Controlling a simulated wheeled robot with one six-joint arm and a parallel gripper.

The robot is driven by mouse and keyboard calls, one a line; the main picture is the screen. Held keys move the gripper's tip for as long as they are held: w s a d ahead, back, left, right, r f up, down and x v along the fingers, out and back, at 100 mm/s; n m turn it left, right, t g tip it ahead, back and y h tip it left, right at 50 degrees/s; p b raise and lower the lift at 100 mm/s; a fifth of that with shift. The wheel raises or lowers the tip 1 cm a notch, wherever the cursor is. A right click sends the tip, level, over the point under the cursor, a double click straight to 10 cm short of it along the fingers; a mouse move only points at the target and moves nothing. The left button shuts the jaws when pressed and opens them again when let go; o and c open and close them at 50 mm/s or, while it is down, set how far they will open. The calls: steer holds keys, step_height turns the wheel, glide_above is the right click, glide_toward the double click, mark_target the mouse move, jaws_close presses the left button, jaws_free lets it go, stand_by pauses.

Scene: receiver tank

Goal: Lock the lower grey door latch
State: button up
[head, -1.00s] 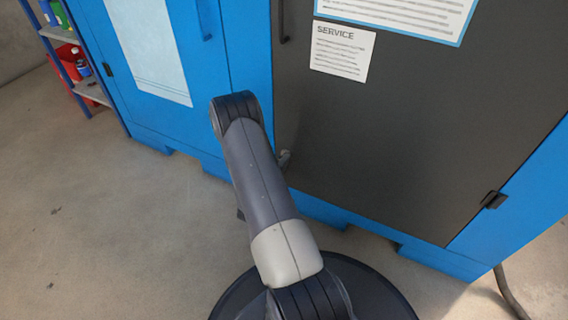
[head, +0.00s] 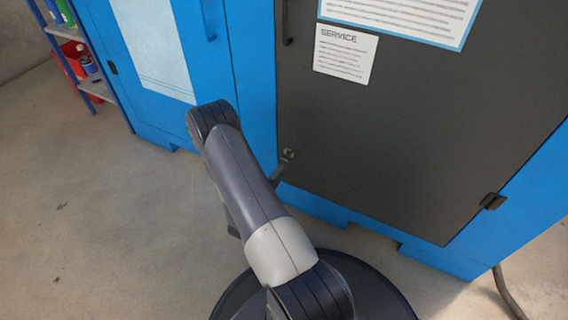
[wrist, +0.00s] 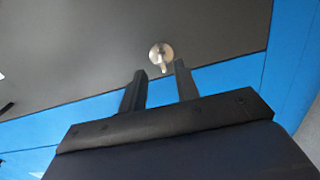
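The dark grey door (head: 410,130) fills the right of the head view. Its lower latch (head: 287,156) shows at the door's lower left edge, just right of my arm, partly hidden by it. In the wrist view the latch (wrist: 161,57) is a round metal disc with a small lever, near the door's edge. My gripper (wrist: 158,72) is open, with its two dark fingers apart and the latch seen beyond and between their tips. No contact with the latch shows.
The blue cabinet (head: 255,90) frames the door. A dark hinge (head: 492,201) is at the door's lower right. A shelf (head: 98,88) with red bins stands at the far left. A hose (head: 508,292) lies at lower right. The concrete floor at left is clear.

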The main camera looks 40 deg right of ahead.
steer(key=v, duration=0.4)
steer(key=shift+s+a+p, duration=0.15)
steer(key=shift+a+p, duration=0.1)
steer(key=shift+p, duration=0.15)
steer(key=shift+d, duration=0.1)
steer(key=b+x, duration=0.3)
steer(key=x, duration=0.7)
steer(key=shift+d, duration=0.35)
